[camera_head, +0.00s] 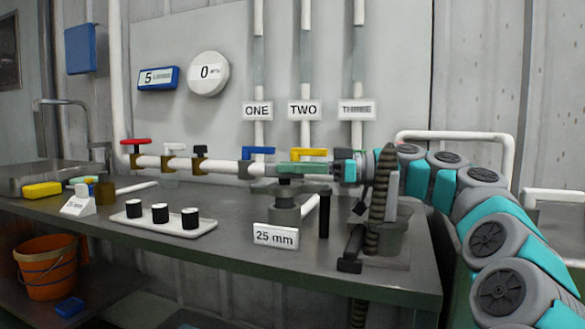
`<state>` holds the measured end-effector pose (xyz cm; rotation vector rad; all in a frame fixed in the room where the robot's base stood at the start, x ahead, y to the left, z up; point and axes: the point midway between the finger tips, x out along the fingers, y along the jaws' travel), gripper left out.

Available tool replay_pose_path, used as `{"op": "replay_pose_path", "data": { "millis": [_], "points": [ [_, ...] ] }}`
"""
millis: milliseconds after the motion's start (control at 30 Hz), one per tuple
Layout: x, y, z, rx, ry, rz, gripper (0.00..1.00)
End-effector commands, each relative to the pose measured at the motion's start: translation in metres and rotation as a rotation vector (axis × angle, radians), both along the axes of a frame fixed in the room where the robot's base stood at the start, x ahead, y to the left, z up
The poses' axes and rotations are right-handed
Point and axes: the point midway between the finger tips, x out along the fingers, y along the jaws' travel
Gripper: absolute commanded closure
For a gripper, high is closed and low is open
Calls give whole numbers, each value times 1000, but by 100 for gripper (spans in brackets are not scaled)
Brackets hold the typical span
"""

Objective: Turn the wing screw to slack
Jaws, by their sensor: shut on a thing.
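A grey stand (285,214) with a dark round top stands on the bench behind the "25 mm" sign (276,237). My gripper (290,169) reaches in from the right, level, with its grey-green fingers just over this top. It is shut on what looks like the wing screw (284,181), a small dark piece at the middle of the stand's top. The fingers hide most of the screw, so its wings and their angle cannot be made out.
The pipe behind carries red, white, black, blue and yellow handles (309,153). A white tray (165,225) with three black-and-white knobs lies to the left. A dark upright post (324,214) stands close under my gripper on the right. The bench front between tray and sign is clear.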

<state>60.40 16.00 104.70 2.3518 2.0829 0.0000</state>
Motion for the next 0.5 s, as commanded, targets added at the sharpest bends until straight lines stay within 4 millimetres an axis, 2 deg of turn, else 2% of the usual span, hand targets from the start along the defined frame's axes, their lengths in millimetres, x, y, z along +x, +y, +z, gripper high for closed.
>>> {"op": "replay_pose_path", "data": {
  "millis": [500],
  "points": [
    [4, 1, 2, 2, 2, 126, 100]
  ]
}}
